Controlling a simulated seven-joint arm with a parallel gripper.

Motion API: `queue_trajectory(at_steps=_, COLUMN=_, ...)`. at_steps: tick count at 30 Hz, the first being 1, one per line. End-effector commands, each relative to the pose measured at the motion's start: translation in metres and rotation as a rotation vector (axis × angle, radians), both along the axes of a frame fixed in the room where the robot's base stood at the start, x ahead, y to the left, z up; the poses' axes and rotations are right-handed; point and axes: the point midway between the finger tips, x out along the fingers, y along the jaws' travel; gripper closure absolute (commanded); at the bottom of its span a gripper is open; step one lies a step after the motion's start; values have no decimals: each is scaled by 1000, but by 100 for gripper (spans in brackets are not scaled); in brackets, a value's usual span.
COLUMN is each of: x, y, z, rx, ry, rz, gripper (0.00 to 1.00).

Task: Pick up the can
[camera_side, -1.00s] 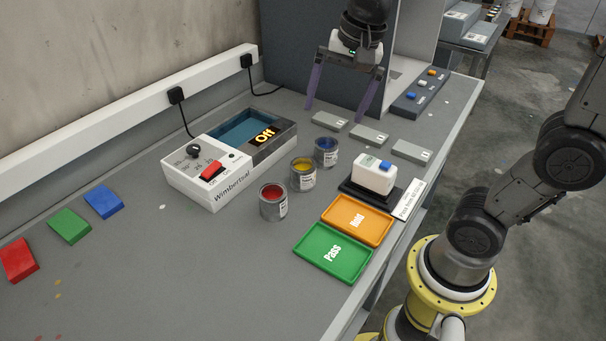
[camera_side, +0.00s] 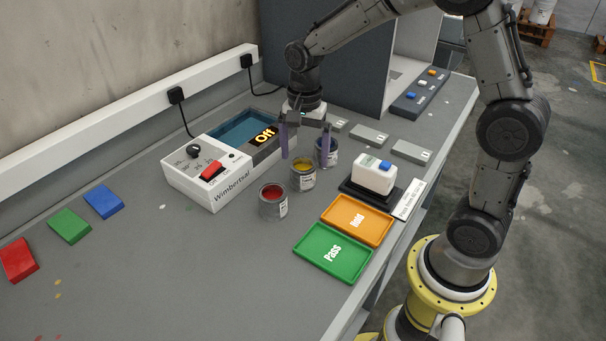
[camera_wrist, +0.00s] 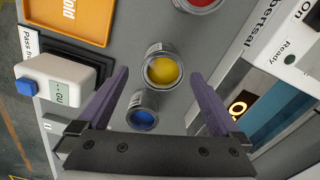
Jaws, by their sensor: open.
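Three open cans of paint stand in a row on the grey bench. The red can (camera_side: 272,203) is nearest the side camera, the yellow can (camera_side: 302,176) is in the middle, and the blue can (camera_side: 332,158) is farthest. My gripper (camera_side: 305,151) is open, with purple fingers pointing down, just above the yellow and blue cans. In the wrist view the yellow can (camera_wrist: 162,69) lies near the fingertips (camera_wrist: 163,82), and the blue can (camera_wrist: 143,111) shows between the fingers, closer to the palm. The red can (camera_wrist: 200,3) is cut off at the top edge. I hold nothing.
A white control box (camera_side: 205,175) marked Off stands left of the cans. An orange Hold tray (camera_side: 345,226) and green Pass tray (camera_side: 318,262) lie to the right, beside a white device (camera_side: 374,176).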

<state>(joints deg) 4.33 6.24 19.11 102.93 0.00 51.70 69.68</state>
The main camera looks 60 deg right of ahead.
Motion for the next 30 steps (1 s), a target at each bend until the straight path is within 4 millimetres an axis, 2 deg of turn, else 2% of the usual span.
queue_trajectory(at_steps=5, x=0, y=0, z=-11, rx=0, ry=2, rz=0, gripper=0)
queue_trajectory(at_steps=15, x=5, y=-2, z=-54, rx=0, ry=2, rz=0, gripper=0)
queue_trajectory(at_steps=24, x=5, y=-2, z=-59, rx=0, ry=0, rz=0, gripper=0)
queue_trajectory(at_steps=26, x=5, y=-2, z=-59, rx=0, ry=0, rz=0, gripper=9)
queue_trajectory(at_steps=30, x=5, y=-2, z=-59, rx=0, ry=0, rz=0, gripper=34)
